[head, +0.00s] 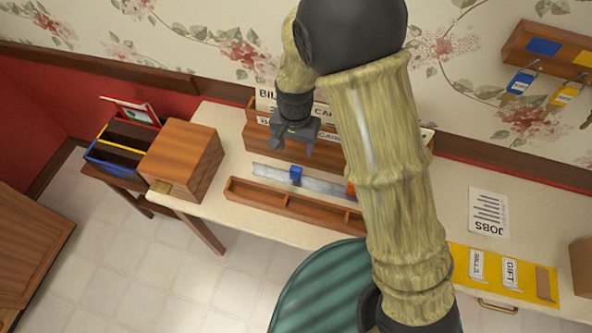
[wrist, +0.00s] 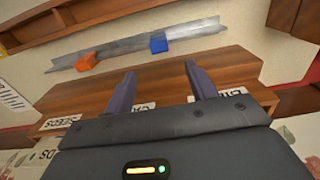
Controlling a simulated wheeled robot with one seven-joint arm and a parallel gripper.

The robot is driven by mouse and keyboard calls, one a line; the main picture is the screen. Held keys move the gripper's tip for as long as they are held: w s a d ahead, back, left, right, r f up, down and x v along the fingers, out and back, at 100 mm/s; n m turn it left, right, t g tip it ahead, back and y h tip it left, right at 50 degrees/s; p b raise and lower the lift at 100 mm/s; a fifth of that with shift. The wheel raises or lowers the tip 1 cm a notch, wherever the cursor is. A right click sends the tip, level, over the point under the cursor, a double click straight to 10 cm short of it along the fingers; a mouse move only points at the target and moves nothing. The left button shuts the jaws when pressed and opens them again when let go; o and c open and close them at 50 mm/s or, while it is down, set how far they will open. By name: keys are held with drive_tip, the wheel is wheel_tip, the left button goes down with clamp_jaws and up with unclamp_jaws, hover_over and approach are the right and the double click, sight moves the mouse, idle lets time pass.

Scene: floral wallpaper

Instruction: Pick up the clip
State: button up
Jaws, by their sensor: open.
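An orange clip (head: 350,188) sits farther right on the strip, partly hidden by my arm. The wrist view shows the blue clip (wrist: 158,42) and the orange clip (wrist: 87,61) on the strip (wrist: 122,51). My gripper (head: 291,146) is open and empty. It hangs above the wooden card sorter, behind the strip and apart from both clips. Its two fingers also show in the wrist view (wrist: 158,85).
The wooden card sorter (head: 256,137) with labelled cards stands against the wall. A long wooden tray (head: 285,205) lies in front of the strip. A wooden box (head: 183,160) stands at the left. Key hooks (head: 520,42) hang at the upper right. A jobs sheet (head: 489,213) lies on the right.

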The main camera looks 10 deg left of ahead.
hover_over(296, 168)
wheel_tip(296, 168, down, 6)
drive_tip(key=shift+s+f+p, duration=0.1)
drive_tip(key=shift+f+p, duration=0.05)
drive_tip(key=shift+p, duration=0.2)
drive_tip(key=shift+f, duration=0.1)
drive_tip(key=shift+f+p, duration=0.85)
drive_tip(key=shift+f, duration=1.65)
drive_tip(key=c, duration=1)
drive_tip(key=shift+r, duration=0.1)
drive_tip(key=shift+c, duration=0.2)
